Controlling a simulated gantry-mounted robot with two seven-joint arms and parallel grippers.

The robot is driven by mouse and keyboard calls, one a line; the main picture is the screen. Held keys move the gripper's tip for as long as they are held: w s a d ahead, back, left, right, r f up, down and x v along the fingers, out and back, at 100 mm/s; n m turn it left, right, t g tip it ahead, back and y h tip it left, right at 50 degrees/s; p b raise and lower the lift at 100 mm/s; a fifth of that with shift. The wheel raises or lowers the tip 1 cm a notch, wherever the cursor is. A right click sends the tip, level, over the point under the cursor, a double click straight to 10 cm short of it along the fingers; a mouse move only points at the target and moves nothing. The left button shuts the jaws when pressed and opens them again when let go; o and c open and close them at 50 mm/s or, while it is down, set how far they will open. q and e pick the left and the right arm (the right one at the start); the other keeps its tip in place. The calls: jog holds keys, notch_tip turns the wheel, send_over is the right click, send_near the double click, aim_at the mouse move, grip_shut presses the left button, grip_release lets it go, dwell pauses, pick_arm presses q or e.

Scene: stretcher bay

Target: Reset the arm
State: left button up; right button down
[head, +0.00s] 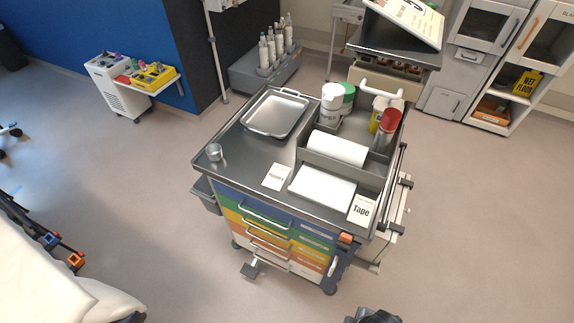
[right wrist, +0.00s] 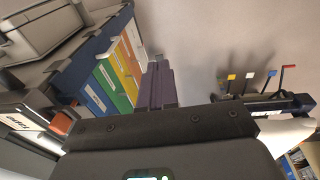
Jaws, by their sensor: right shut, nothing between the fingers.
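My right gripper (right wrist: 155,72) shows in the right wrist view, its dark fingers together and empty. A dark piece of my right arm (head: 373,315) shows at the bottom edge of the head view, in front of the cart and apart from it. My left gripper and arm are in neither view. The supply cart (head: 235,165) stands in the middle of the head view, with coloured drawers (head: 270,230) on its front. The same drawers show at the upper left of the right wrist view (right wrist: 118,75), beside the fingers and seemingly clear of them.
On the cart are a metal tray (head: 248,127), a white roll (head: 337,148), bottles (head: 331,96) and a Tape card (head: 361,209). A stretcher (head: 60,275) is at lower left. Cabinets (head: 470,60) stand at the back right. Floor right of the cart is clear.

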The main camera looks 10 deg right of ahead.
jog(key=w+d+r+m+t+p, duration=0.2)
jog(key=r+m+p, duration=0.6)
jog(key=r+p, duration=0.5)
notch_tip(320, 180, up, 6)
jog(key=shift+w+d+f+p, duration=0.25)
jog(key=shift+w+d+p, duration=0.05)
jog(key=shift+w, duration=0.4)
